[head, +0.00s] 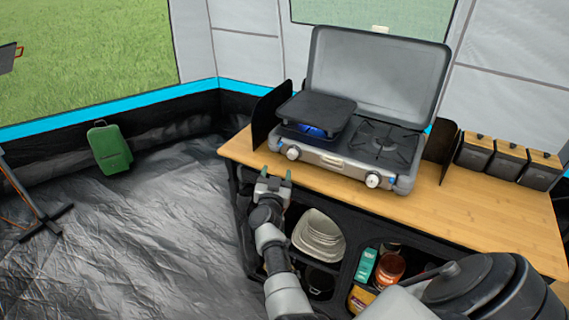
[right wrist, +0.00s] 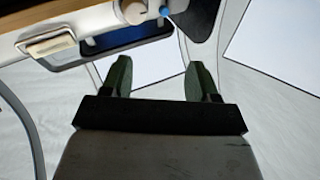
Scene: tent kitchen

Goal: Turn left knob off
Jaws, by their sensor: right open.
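The stove (head: 350,165) stands on the wooden counter with its lid up. Its left knob (head: 293,153) is pale and round on the front panel. Blue flame (head: 312,130) shows under the dark griddle (head: 316,108) on the left burner. My right gripper (head: 273,182) is open and empty, in front of and below the left knob, apart from it. In the right wrist view a knob (right wrist: 135,12) with a blue part beside it is at the top, beyond the open green fingers (right wrist: 158,78). My left gripper is not in view.
The right knob (head: 372,180) and a front latch (head: 332,161) are on the same panel. Dark wind panels flank the stove. Dark canisters (head: 507,160) stand at the counter's right. Floor at left is mostly clear.

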